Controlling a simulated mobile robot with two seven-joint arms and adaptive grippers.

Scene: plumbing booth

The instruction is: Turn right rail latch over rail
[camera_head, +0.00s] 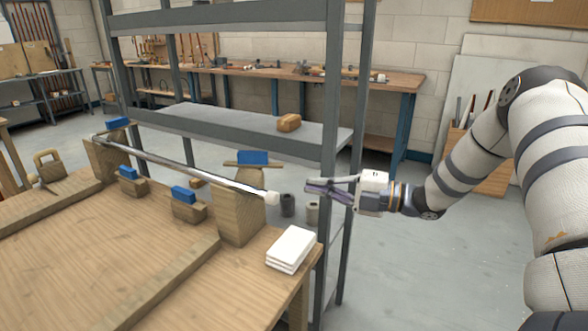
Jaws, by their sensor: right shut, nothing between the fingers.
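A long metal rail (185,165) lies across two wooden posts, with a white cap (272,198) on its right end. The right post (238,218) stands near the bench's right edge. At its top, behind the rail, is the right rail latch, a thin wooden bar (236,164) with a blue block (253,157). The bar appears to sit above the rail's level; its exact angle to the rail is hard to tell. My right gripper (312,187) is shut and empty, right of the white cap and apart from it, pointing left. My left gripper is out of view.
A grey metal shelf unit (225,125) stands close behind, its upright (329,120) near my right gripper. White tiles (291,249) are stacked on the bench corner. Two small wooden blocks with blue tops (187,204) stand before the rail. Floor at right is clear.

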